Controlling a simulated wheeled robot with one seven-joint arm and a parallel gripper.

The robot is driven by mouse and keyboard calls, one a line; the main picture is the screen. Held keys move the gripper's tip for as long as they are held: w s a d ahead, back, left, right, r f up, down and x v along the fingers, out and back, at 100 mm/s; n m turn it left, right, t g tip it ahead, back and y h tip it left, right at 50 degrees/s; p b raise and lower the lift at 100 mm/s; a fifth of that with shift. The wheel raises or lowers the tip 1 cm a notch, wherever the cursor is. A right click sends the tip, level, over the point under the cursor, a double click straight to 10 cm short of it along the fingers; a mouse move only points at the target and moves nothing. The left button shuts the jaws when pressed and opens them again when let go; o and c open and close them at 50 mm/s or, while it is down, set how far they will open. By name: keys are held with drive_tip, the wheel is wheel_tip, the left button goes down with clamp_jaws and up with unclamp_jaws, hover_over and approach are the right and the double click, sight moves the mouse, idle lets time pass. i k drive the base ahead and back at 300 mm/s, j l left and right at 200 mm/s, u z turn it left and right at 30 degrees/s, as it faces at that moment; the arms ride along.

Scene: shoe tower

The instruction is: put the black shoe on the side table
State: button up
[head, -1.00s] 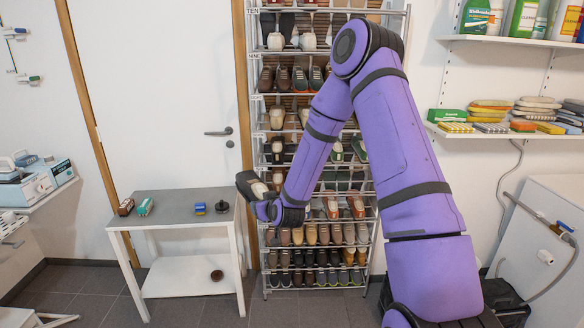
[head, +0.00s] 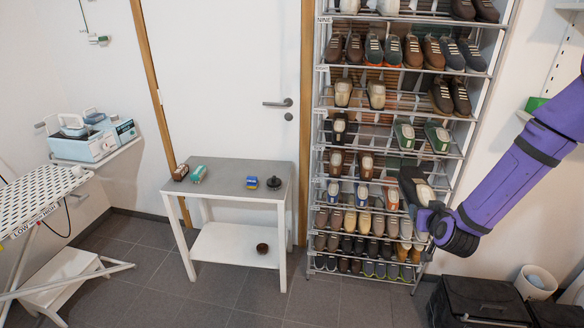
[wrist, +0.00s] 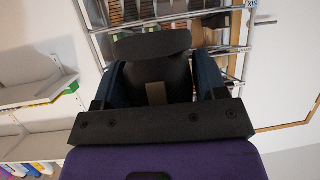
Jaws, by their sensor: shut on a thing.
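My gripper (head: 432,218) is in front of the shoe rack's lower right side and is shut on the black shoe. The black shoe (head: 406,187) is dark with a pale tongue area and is tilted upward. In the wrist view the black shoe (wrist: 152,45) stands up between my gripper's fingers (wrist: 152,92). The side table (head: 228,172) is white-framed with a grey top, left of the rack and of my gripper, well apart from the shoe.
The side table's top carries a brown brush (head: 181,172), a green brush (head: 198,174), a blue-yellow item (head: 252,182) and a dark round tin (head: 274,182). Its middle is clear. The shoe rack (head: 314,150) holds many shoes. An ironing board (head: 38,200) stands at left.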

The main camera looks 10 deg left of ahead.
sight(231, 174)
drive_tip(key=i+j+z, duration=0.1)
drive_tip(key=j+z, duration=0.65)
drive_tip(key=j, duration=0.15)
drive_tip(key=j+z, duration=0.8)
drive_tip(key=k+j, duration=0.1)
drive_tip(key=j, duration=0.3)
drive_tip(key=k+j+z, duration=0.1)
drive_tip(key=j, duration=0.3)
drive_tip(key=k+j, duration=0.15)
drive_tip(key=j, duration=0.25)
drive_tip(key=k+j+z, duration=0.1)
drive_tip(key=j, duration=0.3)
drive_tip(key=k+j, duration=0.15)
drive_tip(key=j, duration=0.2)
drive_tip(key=k+j+z, duration=0.1)
drive_tip(key=j, duration=0.3)
drive_tip(key=k+j, duration=0.15)
drive_tip(key=j, duration=0.2)
drive_tip(key=k+j, duration=0.1)
drive_tip(key=j, duration=0.9)
